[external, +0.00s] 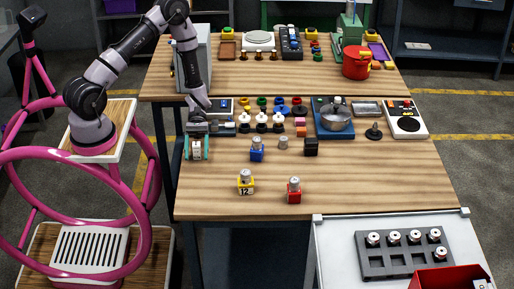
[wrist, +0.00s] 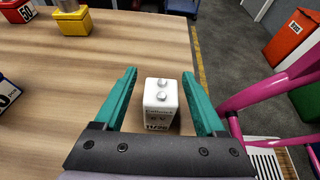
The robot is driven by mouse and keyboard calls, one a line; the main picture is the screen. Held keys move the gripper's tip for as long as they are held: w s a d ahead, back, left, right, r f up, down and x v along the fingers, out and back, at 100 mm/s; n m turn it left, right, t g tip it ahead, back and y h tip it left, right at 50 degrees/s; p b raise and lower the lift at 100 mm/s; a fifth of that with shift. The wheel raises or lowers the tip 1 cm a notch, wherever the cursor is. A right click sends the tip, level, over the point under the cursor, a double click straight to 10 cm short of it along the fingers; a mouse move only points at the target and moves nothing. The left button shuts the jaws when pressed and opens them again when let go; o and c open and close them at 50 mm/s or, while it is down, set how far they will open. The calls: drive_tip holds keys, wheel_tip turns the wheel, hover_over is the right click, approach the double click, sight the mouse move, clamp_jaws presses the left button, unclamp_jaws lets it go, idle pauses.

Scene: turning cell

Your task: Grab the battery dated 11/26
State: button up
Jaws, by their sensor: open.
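A small white block-shaped battery (wrist: 161,104) with two round terminals on top stands upright on the wooden table in the wrist view. Its front label carries small print, and the bottom line appears to read 11/26. My gripper (wrist: 160,78) is open, with one teal finger on each side of the battery and a visible gap on both sides. In the external view my gripper (external: 197,157) is low at the left edge of the table, and the white battery (external: 196,149) shows between its fingers.
Behind are several coloured knobs and a blue device with a metal bowl (external: 336,120). The front left tabletop is clear.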

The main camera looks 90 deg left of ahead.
clamp_jaws()
